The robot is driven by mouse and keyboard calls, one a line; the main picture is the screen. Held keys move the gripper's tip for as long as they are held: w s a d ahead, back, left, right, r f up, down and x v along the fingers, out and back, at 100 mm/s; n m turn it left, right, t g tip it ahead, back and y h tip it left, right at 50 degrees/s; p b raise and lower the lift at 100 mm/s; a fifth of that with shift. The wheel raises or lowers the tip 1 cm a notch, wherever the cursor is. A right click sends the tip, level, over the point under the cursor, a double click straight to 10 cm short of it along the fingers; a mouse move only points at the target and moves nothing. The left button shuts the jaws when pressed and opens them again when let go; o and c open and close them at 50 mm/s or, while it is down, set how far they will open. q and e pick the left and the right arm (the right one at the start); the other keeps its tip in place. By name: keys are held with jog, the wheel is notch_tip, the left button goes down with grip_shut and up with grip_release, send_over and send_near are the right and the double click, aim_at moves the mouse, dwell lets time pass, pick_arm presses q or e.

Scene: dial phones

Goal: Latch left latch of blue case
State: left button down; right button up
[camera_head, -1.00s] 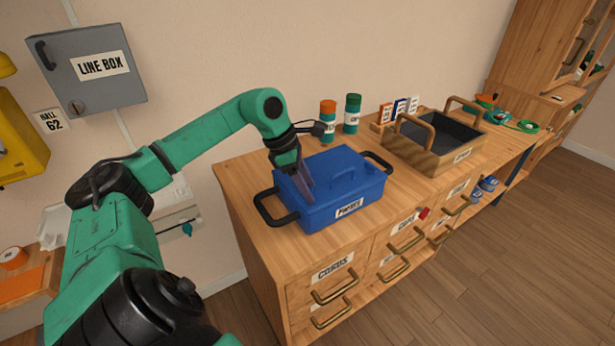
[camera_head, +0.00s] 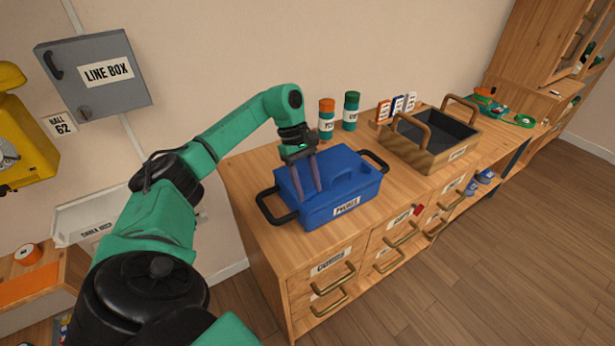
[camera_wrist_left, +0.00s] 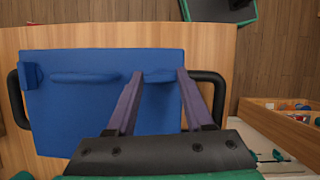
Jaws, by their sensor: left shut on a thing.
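The blue case (camera_head: 340,205) stands on the wooden cabinet with its lid down and a label on its front. My left gripper (camera_head: 309,190) points down over the left part of the case. In the left wrist view, its two fingers (camera_wrist_left: 160,74) are spread wide and shut on the left latch (camera_wrist_left: 160,78), a blue piece between the fingertips. The lid handle (camera_wrist_left: 85,77) and the raised right latch (camera_wrist_left: 32,75) also show there. The head view does not show the left latch's angle clearly. My right gripper is not in view.
Black side handles (camera_head: 276,208) stick out from the case. An open wooden crate (camera_head: 430,160) stands to its right. An orange can (camera_head: 326,118) and a green can (camera_head: 351,110) stand behind it. Bare cabinet top lies between case and crate.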

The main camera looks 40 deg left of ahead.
pick_arm(q)
jog(key=shift+m, duration=0.5)
jog(key=shift+g, duration=0.3)
jog(key=shift+c, duration=1.4)
grip_release()
jog(key=v, duration=0.5)
jog(key=shift+w+r+b, duration=0.15)
jog(key=shift+r+b, duration=0.1)
jog(key=shift+b, duration=0.05)
jog(key=s+p+v, duration=0.1)
jog(key=p+v, duration=0.4)
jog(key=v, duration=0.4)
jog(key=shift+w, duration=0.4)
jog(key=shift+d, duration=0.1)
